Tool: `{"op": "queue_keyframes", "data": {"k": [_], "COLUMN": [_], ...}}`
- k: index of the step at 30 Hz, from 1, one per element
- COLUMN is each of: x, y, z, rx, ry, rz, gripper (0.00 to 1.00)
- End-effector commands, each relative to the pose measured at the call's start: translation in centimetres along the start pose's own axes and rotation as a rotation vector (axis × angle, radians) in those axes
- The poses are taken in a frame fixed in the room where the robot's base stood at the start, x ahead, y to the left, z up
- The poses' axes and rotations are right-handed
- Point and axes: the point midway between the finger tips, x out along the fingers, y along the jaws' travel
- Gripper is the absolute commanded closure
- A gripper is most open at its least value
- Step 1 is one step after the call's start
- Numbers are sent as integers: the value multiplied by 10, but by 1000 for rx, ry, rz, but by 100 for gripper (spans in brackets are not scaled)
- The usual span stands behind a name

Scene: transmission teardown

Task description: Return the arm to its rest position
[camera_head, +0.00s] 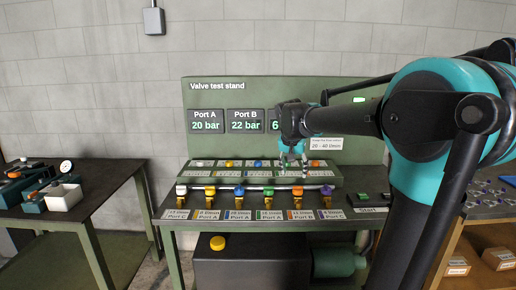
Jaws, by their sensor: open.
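My gripper (291,150) hangs over the back row of the valve test stand (230,90), fingers pointing down. It is open, and I see nothing held between its fingers. My arm reaches in from the right and covers part of the stand's panel and a third display. The Port A display (205,122) reads 20 bar and the Port B display (244,121) reads 22 bar. Whether the fingertips touch anything on the stand is too small to tell.
Several coloured valves, such as a yellow one (210,190), line the stand's front. A start box (368,200) sits to their right. A side table (100,195) with tools stands left. A right-hand bench (485,212) holds small parts, with boxes (498,258) below.

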Motion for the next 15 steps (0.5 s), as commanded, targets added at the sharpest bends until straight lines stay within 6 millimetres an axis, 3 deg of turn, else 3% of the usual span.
{"op": "queue_keyframes", "data": {"k": [8,15], "x": [17,40], "y": [19,46], "z": [24,64], "rx": [-36,-91], "ry": [-9,-20], "rz": [-13,-34], "gripper": [45,45]}}
